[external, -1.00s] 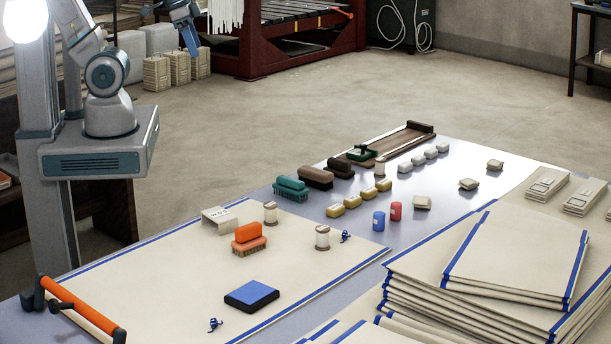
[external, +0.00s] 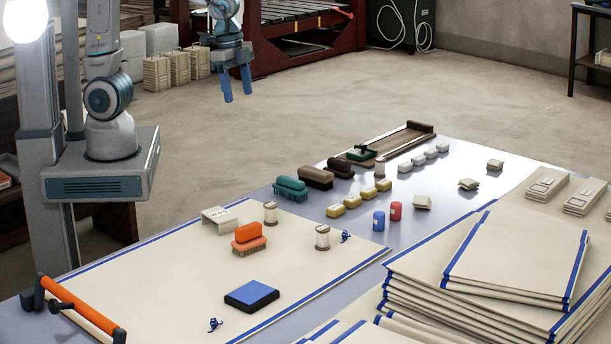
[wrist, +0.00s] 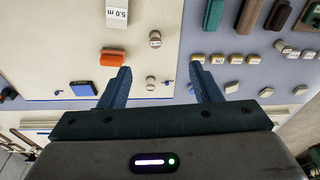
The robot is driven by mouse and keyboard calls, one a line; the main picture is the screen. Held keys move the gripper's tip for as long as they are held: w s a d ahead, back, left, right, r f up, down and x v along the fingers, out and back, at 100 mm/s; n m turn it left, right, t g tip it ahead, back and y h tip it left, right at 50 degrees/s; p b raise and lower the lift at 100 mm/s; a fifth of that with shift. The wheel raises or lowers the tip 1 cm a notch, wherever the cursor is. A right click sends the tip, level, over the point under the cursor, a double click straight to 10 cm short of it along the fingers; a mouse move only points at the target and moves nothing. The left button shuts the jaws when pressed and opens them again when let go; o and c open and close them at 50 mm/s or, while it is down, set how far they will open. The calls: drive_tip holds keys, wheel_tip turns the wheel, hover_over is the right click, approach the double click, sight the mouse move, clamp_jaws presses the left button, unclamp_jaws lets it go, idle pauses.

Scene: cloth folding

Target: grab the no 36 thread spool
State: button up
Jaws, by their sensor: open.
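Two pale thread spools stand upright on the cream cloth, one farther back (external: 270,213) and one nearer the cloth's right edge (external: 322,237). Their markings are too small to read, so I cannot tell which is no 36. In the wrist view the first spool (wrist: 155,39) and the second spool (wrist: 151,83) both appear between my fingers. My gripper (external: 237,98) is open and empty, high above and behind the table, apart from both spools. It also shows in the wrist view (wrist: 160,68).
A blue pad (external: 251,296) lies nearer. Folded cloth stacks (external: 470,300) fill the near right.

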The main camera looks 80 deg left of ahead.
sight(271, 204)
drive_tip(key=w+d+f+m+b, duration=0.1)
drive_tip(key=w+d+f+m, duration=0.1)
drive_tip(key=f, duration=0.6)
drive_tip(key=w+d+f+m+g+b, duration=0.1)
drive_tip(key=w+d+f+m+b, duration=0.1)
drive_tip(key=f, duration=0.6)
drive_tip(key=w+d+f+m+b, duration=0.1)
drive_tip(key=w+d+f+m, duration=0.2)
drive_tip(key=f, duration=0.5)
drive_tip(key=shift+w+d+f+g+y+b, duration=0.15)
drive_tip(key=shift+d+f+g+y+b, duration=0.15)
drive_tip(key=shift+d+y+b, duration=0.15)
drive_tip(key=shift+a+f+p, duration=0.15)
drive_tip(key=shift+f, duration=1.2)
drive_tip(key=shift+a+f+p, duration=0.1)
drive_tip(key=shift+f+p, duration=0.05)
drive_tip(key=shift+f, duration=1.2)
drive_tip(key=shift+c, duration=0.4)
drive_tip(key=c, duration=1)
